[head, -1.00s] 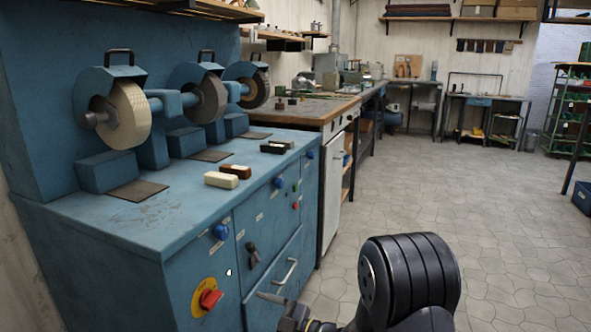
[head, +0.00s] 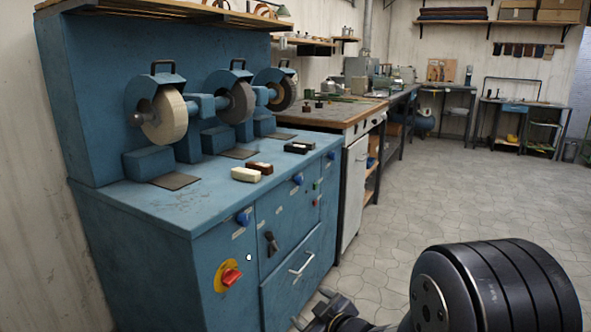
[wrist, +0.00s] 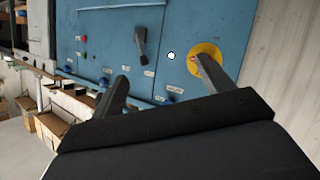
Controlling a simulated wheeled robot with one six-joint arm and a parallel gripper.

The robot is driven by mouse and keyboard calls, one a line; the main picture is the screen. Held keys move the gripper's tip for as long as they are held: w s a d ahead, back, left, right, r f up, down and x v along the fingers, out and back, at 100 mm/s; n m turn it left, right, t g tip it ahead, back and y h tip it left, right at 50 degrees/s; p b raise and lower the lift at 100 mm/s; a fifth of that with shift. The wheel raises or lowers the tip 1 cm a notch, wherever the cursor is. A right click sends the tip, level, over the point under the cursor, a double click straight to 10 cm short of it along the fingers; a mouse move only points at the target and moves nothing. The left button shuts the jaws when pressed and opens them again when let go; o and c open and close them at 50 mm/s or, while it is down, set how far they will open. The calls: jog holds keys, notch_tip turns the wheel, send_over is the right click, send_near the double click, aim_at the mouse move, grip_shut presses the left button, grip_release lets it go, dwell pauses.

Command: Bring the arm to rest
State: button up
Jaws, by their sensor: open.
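My gripper (head: 312,309) is low in front of the blue grinding machine (head: 130,225), left of my large dark arm joint. Its two fingers stand apart with nothing between them. In the wrist view, my gripper (wrist: 161,69) faces the machine's front panel, and its right finger overlaps the yellow disc (wrist: 204,60) of the red rotary switch. In the head view, the red switch (head: 231,277) is in full sight, left of my gripper. A small white round spot (head: 249,257) shows on the panel beside it.
A black lever (head: 271,243) and a drawer handle (head: 301,264) stick out from the panel. White and brown blocks (head: 246,174) lie on the machine top below the grinding wheels. A workbench (head: 340,112) stands beyond. The tiled floor (head: 450,190) at right is clear.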

jog(key=shift+s+d+m+h, duration=0.4)
jog(key=shift+s+d, duration=0.25)
jog(key=shift+s, duration=0.1)
jog(key=shift+w+r, duration=0.1)
